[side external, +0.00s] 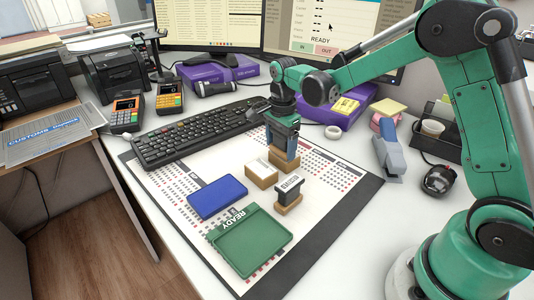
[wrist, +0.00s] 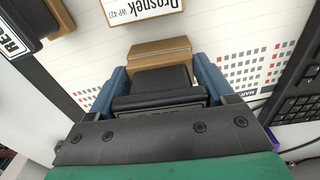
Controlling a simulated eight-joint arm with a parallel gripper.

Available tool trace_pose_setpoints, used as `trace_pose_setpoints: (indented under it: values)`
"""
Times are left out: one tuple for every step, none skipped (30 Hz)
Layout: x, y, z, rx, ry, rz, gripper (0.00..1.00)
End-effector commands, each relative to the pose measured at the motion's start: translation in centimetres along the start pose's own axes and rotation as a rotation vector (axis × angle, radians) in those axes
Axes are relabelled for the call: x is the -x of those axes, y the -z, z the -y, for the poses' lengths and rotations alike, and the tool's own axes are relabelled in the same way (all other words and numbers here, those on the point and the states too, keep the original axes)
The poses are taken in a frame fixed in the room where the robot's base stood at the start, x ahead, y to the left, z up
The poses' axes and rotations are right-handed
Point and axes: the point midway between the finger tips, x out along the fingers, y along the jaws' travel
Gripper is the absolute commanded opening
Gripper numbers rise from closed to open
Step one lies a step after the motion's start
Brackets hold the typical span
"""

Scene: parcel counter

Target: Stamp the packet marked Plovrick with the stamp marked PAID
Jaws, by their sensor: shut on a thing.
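My gripper (side external: 283,140) is shut on a stamp with a black body (wrist: 152,82) and a wooden base (side external: 283,158). The stamp is upright at the mat; I cannot tell whether its base touches. Its label is mostly hidden, so I cannot read PAID on it. A second stamp (side external: 289,190), black on wood, stands apart towards the camera; its label in the wrist view (wrist: 12,38) starts "REC". A small packet (side external: 262,172) lies beside the held stamp; in the wrist view its label (wrist: 141,9) reads "Drosnek". No Plovrick marking is visible.
A flat blue pad (side external: 217,197) and a green tray (side external: 249,243) marked READY lie on the desk mat (side external: 330,205). A keyboard (side external: 195,132) is behind them. A stapler (side external: 388,157) and mouse (side external: 439,180) are at the right. The mat's right side is clear.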

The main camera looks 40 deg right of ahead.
Motion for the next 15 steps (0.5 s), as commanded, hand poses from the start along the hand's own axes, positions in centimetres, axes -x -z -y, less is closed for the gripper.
trace_pose_setpoints:
  values:
    - [-0.07,0.00,0.00,0.000,0.000,0.000,0.00]
    - [-0.11,0.00,0.01,0.000,0.000,0.000,0.00]
    - [-0.16,0.00,0.01,0.000,0.000,0.000,0.00]
    - [-0.20,0.00,0.01,0.000,0.000,0.000,0.00]
    - [-0.24,0.00,0.01,0.000,0.000,0.000,0.00]
    - [-0.23,0.00,0.01,0.000,0.000,0.000,0.00]
    - [-0.23,0.00,0.01,0.000,0.000,0.000,0.00]
    - [-0.23,0.00,0.01,0.000,0.000,0.000,0.00]
    - [-0.23,0.00,0.01,0.000,0.000,0.000,0.00]
    - [-0.23,0.00,0.01,0.000,0.000,0.000,0.00]
    - [-0.22,0.00,0.01,0.000,0.000,0.000,0.00]
    - [-0.15,0.00,0.01,0.000,0.000,0.000,0.00]
    - [-0.05,0.00,0.01,0.000,0.000,0.000,0.00]
    - [0.10,0.00,0.01,0.000,0.000,0.000,0.00]
    - [0.37,0.00,0.01,0.000,0.000,0.000,0.00]
